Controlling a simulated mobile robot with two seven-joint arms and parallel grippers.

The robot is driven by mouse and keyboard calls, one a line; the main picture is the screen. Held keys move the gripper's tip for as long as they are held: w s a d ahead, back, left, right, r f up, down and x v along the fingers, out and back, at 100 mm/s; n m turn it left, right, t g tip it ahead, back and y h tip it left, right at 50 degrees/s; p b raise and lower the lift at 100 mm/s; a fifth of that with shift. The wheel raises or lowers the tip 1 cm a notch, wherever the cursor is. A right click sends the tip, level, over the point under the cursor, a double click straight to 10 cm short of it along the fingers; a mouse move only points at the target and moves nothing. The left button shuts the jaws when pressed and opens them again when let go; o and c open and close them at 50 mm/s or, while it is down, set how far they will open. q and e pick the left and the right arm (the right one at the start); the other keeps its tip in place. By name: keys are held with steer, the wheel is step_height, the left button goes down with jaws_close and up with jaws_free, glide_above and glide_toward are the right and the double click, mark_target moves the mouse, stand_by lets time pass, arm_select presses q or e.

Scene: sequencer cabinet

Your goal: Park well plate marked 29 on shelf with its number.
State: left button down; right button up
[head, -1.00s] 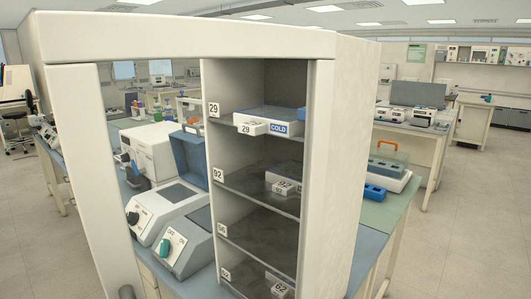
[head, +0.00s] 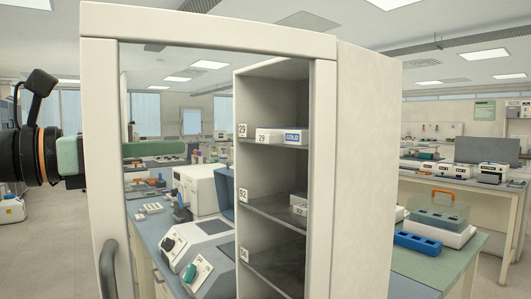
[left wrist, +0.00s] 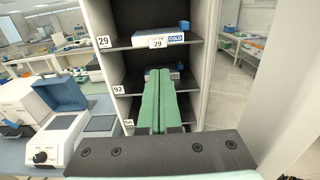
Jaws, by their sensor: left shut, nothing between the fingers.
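The well plate marked 29 (head: 268,136) is a small white block on the cabinet's upper shelf, beside the shelf label 29 (head: 242,130). My right gripper is not in view.
The white door frame (head: 98,150) with a handle (head: 108,268) stands at the front left. The shelf label 92 (head: 243,195) marks a lower shelf, where a plate (head: 299,209) sits. Bench instruments (head: 200,258) stand left of the shelves.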

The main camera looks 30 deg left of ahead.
arm_select(q)
steer(key=p+x, duration=0.6)
steer(key=x, duration=0.8)
steer(key=shift+p, duration=0.4)
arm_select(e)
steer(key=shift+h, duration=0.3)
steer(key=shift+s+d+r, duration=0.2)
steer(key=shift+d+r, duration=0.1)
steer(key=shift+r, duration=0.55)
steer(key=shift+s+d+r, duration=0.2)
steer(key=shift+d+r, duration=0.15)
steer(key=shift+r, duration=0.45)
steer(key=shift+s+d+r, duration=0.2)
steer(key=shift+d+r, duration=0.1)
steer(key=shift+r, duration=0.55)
arm_select(q)
steer(key=shift+a, duration=0.1)
steer(key=p+x, duration=0.1)
steer(key=x, duration=0.2)
steer(key=shift+w+p, duration=0.15)
steer(key=shift+p, duration=0.2)
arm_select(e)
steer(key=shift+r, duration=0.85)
arm_select(q)
steer(key=shift+a, duration=0.1)
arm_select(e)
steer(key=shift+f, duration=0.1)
